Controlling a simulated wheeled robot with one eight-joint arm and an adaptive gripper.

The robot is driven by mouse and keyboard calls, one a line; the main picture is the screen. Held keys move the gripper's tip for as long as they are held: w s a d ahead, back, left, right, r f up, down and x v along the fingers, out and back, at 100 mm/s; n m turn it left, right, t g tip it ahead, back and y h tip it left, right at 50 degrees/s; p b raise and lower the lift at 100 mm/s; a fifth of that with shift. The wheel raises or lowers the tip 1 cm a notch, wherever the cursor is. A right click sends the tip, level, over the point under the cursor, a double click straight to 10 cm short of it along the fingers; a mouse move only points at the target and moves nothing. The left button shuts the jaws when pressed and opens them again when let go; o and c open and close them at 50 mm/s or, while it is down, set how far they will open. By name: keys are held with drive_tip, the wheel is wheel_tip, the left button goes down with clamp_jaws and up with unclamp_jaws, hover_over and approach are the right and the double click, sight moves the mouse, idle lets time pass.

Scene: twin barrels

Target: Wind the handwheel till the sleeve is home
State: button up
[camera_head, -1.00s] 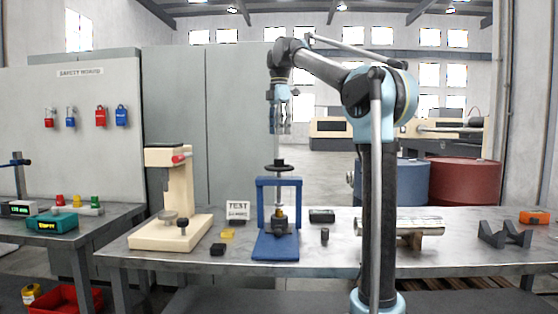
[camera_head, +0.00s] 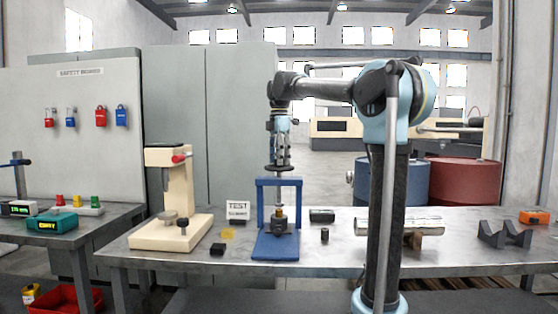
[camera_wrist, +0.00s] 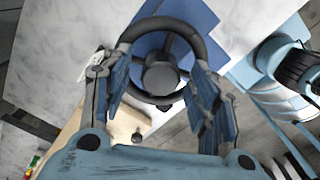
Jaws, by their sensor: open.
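The black handwheel (camera_head: 279,168) sits on top of the blue press frame (camera_head: 262,215) on the table. In the wrist view the handwheel (camera_wrist: 163,50) shows as a ring with a round hub. My gripper (camera_head: 283,160) is just above the wheel, pointing down. In the wrist view its two fingers (camera_wrist: 160,98) are spread, one on each side of the wheel's near rim; I cannot tell whether they touch it.
A cream press (camera_head: 168,200) stands left of the blue frame, with a TEST sign (camera_head: 238,209) between. A dark box (camera_head: 321,215) and a metal cylinder (camera_head: 405,225) lie to the right. Table space in front of the frame is narrow.

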drive_tip(key=shift+c, duration=0.5)
drive_tip(key=c, duration=1)
drive_tip(key=shift+o, duration=0.2)
drive_tip(key=shift+m, duration=0.3)
